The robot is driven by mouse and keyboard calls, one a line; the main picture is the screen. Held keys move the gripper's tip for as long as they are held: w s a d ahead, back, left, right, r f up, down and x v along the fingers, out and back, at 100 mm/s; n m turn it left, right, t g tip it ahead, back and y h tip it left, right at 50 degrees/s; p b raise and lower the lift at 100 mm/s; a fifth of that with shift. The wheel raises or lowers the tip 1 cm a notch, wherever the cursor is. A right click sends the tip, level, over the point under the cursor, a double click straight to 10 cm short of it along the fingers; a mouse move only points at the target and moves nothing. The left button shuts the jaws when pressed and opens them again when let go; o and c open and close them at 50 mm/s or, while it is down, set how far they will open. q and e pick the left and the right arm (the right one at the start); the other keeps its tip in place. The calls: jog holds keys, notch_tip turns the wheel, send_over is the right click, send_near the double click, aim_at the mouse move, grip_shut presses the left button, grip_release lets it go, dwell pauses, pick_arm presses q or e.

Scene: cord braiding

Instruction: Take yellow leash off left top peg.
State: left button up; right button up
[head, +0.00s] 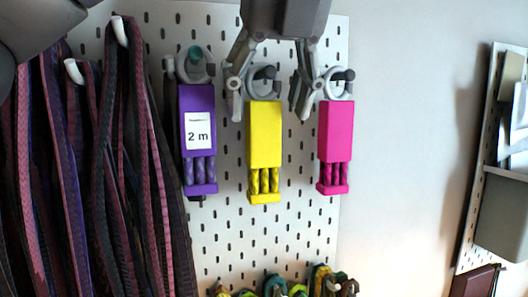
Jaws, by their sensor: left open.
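The yellow leash (264,135) hangs upright by a grey ring (263,83) on a dark peg, in the middle of a row of three leashes on the white pegboard. My left gripper (269,108) comes down from the top edge and is open. Its fingers are on either side of the yellow leash's ring in the picture, the right finger close to the pink leash's ring. I cannot tell whether either finger touches anything. My right gripper is not in view.
A purple leash (198,130) labelled "2 m" hangs to the left and a pink leash (335,135) to the right. Dark and pink straps (110,140) hang from white hooks at far left. Coloured items (285,287) sit at the bottom edge. Bare wall lies right of the board.

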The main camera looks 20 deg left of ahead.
aim_at(265, 106)
pick_arm(q)
jog(key=shift+x, duration=1.55)
jog(key=shift+r, duration=0.1)
jog(key=shift+s, duration=0.15)
jog(key=c, duration=0.5)
grip_shut()
